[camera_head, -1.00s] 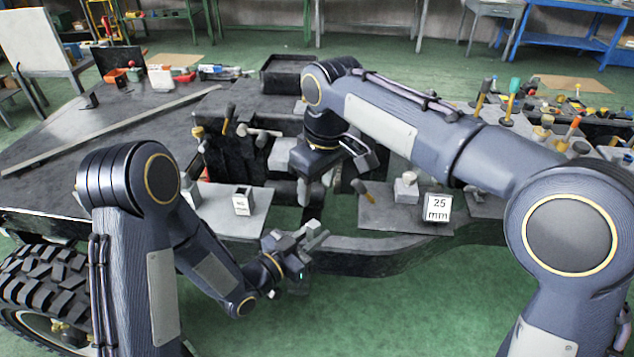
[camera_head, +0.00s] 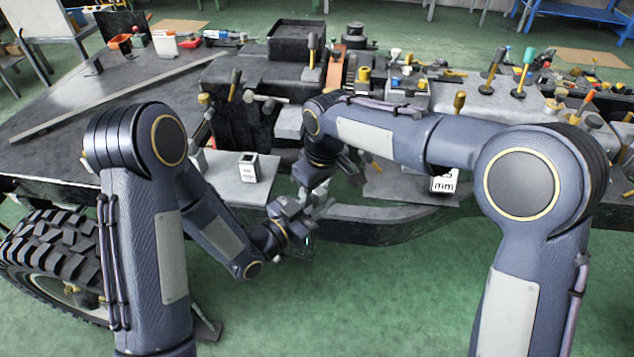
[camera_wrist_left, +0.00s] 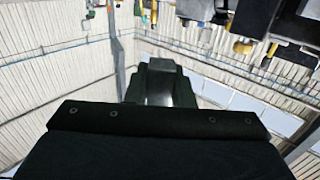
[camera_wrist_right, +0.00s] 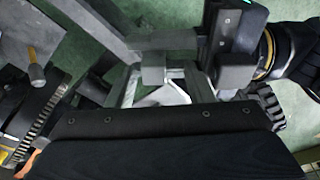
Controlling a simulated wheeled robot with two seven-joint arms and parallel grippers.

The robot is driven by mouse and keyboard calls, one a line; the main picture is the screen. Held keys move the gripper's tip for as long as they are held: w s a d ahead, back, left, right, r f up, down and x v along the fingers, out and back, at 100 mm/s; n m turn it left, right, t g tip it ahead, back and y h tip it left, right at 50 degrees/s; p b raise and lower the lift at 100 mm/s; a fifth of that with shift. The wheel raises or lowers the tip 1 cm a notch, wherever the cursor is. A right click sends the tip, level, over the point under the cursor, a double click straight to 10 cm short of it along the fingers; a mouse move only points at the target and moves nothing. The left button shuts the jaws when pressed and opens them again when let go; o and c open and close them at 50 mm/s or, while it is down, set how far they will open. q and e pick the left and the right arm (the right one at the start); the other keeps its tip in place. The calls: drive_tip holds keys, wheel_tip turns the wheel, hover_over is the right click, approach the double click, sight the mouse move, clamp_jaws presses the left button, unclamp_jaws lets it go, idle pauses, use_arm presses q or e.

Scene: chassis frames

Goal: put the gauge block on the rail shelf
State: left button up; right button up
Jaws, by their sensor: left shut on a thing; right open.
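My left gripper (camera_head: 305,212) is low in the centre of the head view, just in front of the chassis frame. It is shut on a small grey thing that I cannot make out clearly. My right gripper (camera_head: 318,182) is just above it, pointing down, open. The right wrist view shows its grey fingertips (camera_wrist_right: 194,78) apart, close to my left gripper's dark body (camera_wrist_right: 237,30). A cube marked "mm" (camera_head: 444,182) sits on the right grey plate (camera_head: 395,190), partly hidden by my right arm. I cannot tell which surface is the rail shelf.
A small labelled box (camera_head: 248,168) stands on the left grey plate (camera_head: 228,192). Upright tool handles (camera_head: 525,72) stand at the right back. A tyre (camera_head: 55,265) is at the left. Green floor in front is clear.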

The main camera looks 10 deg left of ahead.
drive_tip(key=c, duration=1)
use_arm(q)
drive_tip(key=o, duration=1)
use_arm(e)
clamp_jaws()
